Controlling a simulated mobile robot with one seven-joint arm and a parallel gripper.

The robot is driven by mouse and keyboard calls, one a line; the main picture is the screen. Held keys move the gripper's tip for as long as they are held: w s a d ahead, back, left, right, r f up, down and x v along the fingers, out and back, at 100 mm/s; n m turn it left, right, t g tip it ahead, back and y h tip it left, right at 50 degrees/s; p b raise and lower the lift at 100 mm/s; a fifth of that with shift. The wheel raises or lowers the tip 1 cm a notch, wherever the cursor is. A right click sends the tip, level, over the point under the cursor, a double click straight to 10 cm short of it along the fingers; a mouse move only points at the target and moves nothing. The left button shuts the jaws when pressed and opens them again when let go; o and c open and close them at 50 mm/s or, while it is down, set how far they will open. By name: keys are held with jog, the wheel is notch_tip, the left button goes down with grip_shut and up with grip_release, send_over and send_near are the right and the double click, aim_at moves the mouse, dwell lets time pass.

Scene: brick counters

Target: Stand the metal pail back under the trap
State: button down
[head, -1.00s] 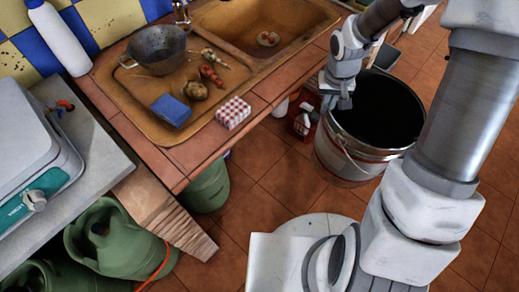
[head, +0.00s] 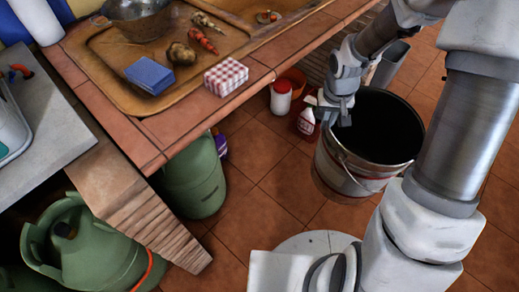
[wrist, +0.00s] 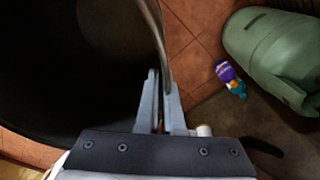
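The metal pail (head: 345,180) is a large, dark-inside bucket with a wire handle, upright at the right in the head view. My gripper (head: 343,116) is at its left rim. In the wrist view my gripper (wrist: 161,85) has its fingers close together on the pail's edge, with the dark inside of the pail (wrist: 70,70) to the left. I cannot tell whether the pail's bottom is touching the floor. The trap is not in view; the space under the sink counter (head: 255,85) is mostly hidden by the worktop.
Green gas cylinders (head: 192,178) stand left; a purple bottle (head: 221,146) is beside one. The tiled floor (head: 265,205) between is clear.

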notch_tip(320, 180, down, 3)
jog(key=shift+r+b, duration=0.1)
jog(key=shift+b, duration=0.8)
jog(key=shift+r+p, duration=0.4)
jog(key=shift+p, duration=0.05)
